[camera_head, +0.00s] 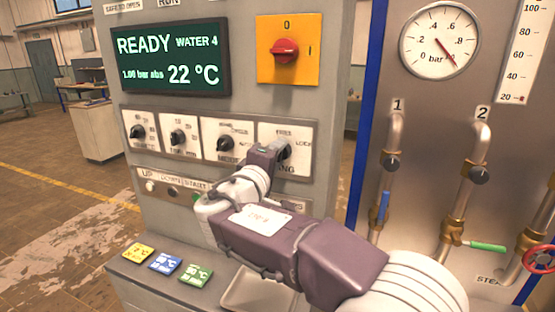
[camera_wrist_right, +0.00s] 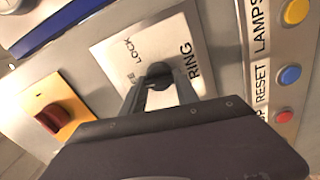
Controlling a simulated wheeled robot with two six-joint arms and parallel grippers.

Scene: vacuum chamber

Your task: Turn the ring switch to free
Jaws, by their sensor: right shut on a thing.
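The ring switch (camera_head: 286,150) is a black knob on the rightmost white plate of the switch row, partly hidden by my right gripper. In the right wrist view the knob (camera_wrist_right: 159,70) sits between my fingertips, on a plate lettered RING and LOCK. Another label there is mostly covered by a finger. My right gripper (camera_head: 274,152) reaches in from the lower right and is shut on the knob; its fingers also show in the wrist view (camera_wrist_right: 160,84). Which way the knob points is hard to tell. My left gripper is out of view.
Three more black knobs, one of them the leftmost knob (camera_head: 137,132), share the row. Above are a green display (camera_head: 170,60) and a red switch on a yellow plate (camera_head: 287,50). Coloured cards (camera_head: 165,262) and a tray (camera_head: 255,292) lie below. Pipes and a gauge (camera_head: 439,40) stand right.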

